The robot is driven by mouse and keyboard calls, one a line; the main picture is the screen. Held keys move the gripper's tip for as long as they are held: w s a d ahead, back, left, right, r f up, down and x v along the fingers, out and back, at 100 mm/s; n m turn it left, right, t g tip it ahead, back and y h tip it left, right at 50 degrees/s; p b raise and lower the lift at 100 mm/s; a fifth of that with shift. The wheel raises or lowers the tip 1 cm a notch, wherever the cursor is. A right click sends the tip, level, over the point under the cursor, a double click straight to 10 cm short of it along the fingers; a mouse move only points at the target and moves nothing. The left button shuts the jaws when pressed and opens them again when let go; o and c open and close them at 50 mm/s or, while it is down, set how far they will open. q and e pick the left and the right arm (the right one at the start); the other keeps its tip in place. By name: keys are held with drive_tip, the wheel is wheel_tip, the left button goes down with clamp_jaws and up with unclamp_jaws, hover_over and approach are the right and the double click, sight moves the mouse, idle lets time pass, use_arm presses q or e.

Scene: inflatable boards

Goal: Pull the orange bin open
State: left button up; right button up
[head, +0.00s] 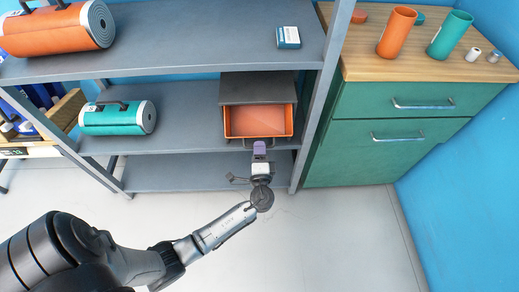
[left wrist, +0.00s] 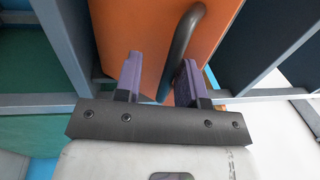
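The orange bin (head: 258,122) sits in a grey housing (head: 258,88) on the middle shelf. Its open top shows in front of the housing, so it is at least partly out. In the left wrist view the bin's orange front (left wrist: 140,30) carries a dark curved handle (left wrist: 186,38). My left gripper (head: 259,148) is at the bin's front, with purple fingers. In the left wrist view the fingers are apart, with the handle's lower part between them, nearer the right finger. Whether a finger touches the handle I cannot tell. My right gripper is not in view.
The grey shelf unit (head: 180,50) holds an orange roll (head: 55,30), a teal roll (head: 115,118) and a small box (head: 288,37). A green cabinet (head: 380,152) stands close on the right. The floor (head: 340,240) in front is clear.

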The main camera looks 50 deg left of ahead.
use_arm(q)
drive_tip(key=p+v, duration=0.3)
drive_tip(key=v, duration=1)
drive_tip(key=shift+s+d, duration=0.25)
drive_tip(key=shift+s, duration=0.05)
